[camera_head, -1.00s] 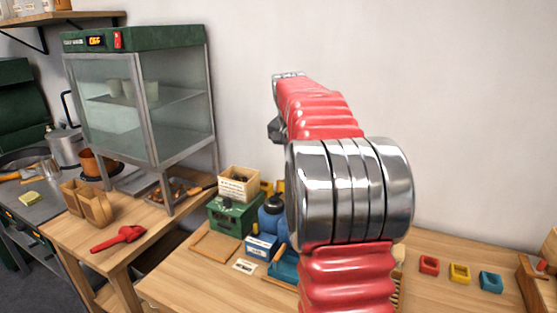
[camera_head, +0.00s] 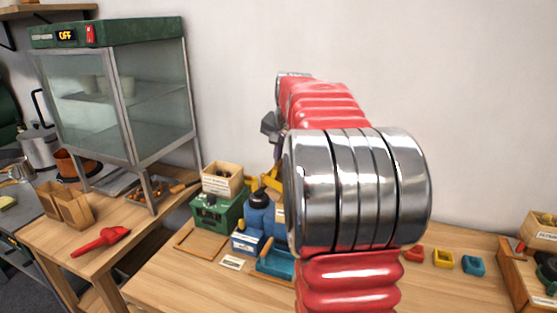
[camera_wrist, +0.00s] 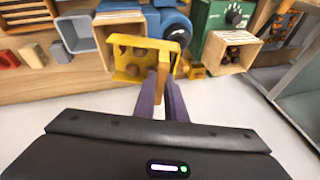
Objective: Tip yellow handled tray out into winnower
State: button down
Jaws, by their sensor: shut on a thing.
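My gripper (camera_wrist: 160,98) is shut on the handle (camera_wrist: 162,78) of the yellow tray (camera_wrist: 129,71) in the wrist view. Brown chestnuts lie in the tray. The tray appears in front of a blue machine (camera_wrist: 174,27) with a dark round part; I cannot tell its height or exact tilt. A green machine (camera_wrist: 222,14) with a dial stands beside it. In the head view, the blue machine (camera_head: 259,214) and green machine (camera_head: 208,212) stand at the back of the bench. I cannot tell for sure which is the winnower.
A wooden box (camera_head: 222,179) sits on the green machine. A glass cabinet (camera_head: 115,95) stands left, with a red scoop (camera_head: 100,241) below. Small coloured blocks (camera_head: 443,258) are right. The front bench is mostly clear.

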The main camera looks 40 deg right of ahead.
jog(key=shift+s+d+r+m+t+y, duration=0.15)
jog(key=shift+s+d+r+t, duration=0.1)
jog(key=shift+s+t, duration=0.25)
jog(key=shift+s+d+r+m+t+y, duration=0.1)
jog(key=shift+s+r+t+y, duration=0.15)
jog(key=shift+s+t, duration=0.25)
jog(key=shift+s+d+r+m+t+y, duration=0.1)
jog(key=shift+s+d+r+t, duration=0.15)
jog(key=shift+s+t, duration=0.25)
jog(key=shift+s+d+r+m+t+y, duration=0.15)
jog(key=shift+s+d+t+y, duration=0.05)
jog(key=shift+s+t, duration=0.5)
jog(key=shift+s+d+r+m+t+y, duration=0.1)
jog(key=shift+s+d+r+t+y, duration=0.1)
jog(key=shift+s+t, duration=0.5)
jog(key=shift+w, duration=0.3)
